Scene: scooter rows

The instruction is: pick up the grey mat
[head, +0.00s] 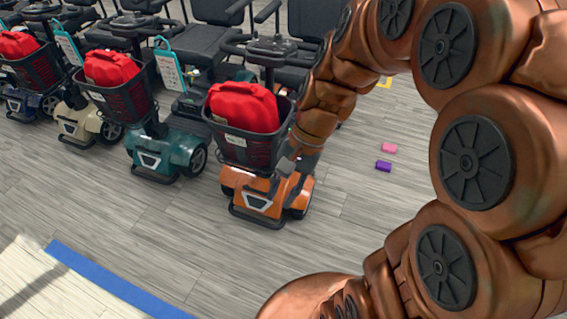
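I cannot make out a grey mat in the head view. My gripper (288,178) is small and partly hidden at the end of my copper-coloured arm. It points down beside the right side of the orange scooter (240,188), close to its basket and front body. I cannot tell whether it touches the scooter, or whether its fingers are open or shut. The scooter's foot area is hidden behind its basket and my arm.
The orange scooter's black basket (240,148) holds a red bag (243,107). A teal scooter (170,150) and others stand left. A pink block (389,148) and a purple block (383,166) lie on the floor. The floor in front is clear up to a blue strip (110,282).

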